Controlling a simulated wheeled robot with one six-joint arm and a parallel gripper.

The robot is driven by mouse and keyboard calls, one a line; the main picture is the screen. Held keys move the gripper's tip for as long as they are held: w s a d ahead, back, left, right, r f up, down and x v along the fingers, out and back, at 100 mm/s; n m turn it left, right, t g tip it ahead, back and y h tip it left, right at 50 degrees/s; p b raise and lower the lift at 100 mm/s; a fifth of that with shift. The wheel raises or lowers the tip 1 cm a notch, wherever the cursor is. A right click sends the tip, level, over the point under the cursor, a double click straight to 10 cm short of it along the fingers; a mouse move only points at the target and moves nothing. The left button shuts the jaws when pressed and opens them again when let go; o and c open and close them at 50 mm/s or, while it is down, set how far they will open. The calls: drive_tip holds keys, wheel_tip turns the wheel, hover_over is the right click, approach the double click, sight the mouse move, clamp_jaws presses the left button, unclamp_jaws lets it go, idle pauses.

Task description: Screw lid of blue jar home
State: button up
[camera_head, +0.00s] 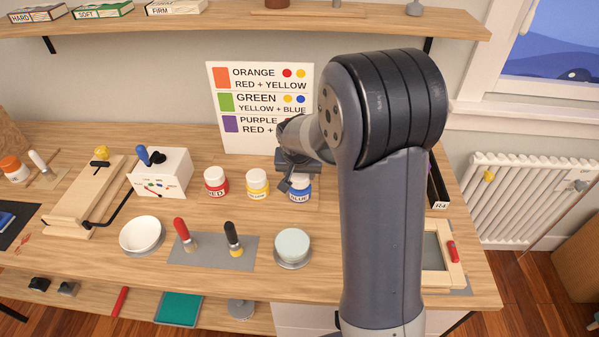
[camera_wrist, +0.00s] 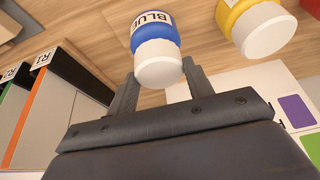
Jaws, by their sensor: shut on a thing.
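The blue jar (camera_head: 300,195) stands upright on the bench, at the right end of a row of three paint jars. My gripper (camera_head: 298,178) comes down over its top from behind. In the wrist view the blue jar (camera_wrist: 152,28) shows its BLUE label, with its white lid (camera_wrist: 159,74) between my two fingers (camera_wrist: 157,88). The fingers are shut on the lid's sides. The lid sits on the jar's mouth; I cannot tell how tight it is. In the head view my arm and gripper partly hide the lid.
The yellow jar (camera_head: 257,184) stands close left of the blue jar, with the red jar (camera_head: 215,181) beyond it. A colour chart (camera_head: 235,138) stands behind. A pale green round pot (camera_head: 292,245) and a grey mat (camera_head: 207,258) with two tools lie in front.

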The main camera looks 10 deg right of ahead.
drive_tip(key=shift+f, duration=0.3)
drive_tip(key=o, duration=1)
drive_tip(key=shift+r, duration=0.1)
drive_tip(key=v, duration=1)
drive_tip(key=shift+s+r, duration=0.15)
drive_tip(key=shift+r, duration=0.15)
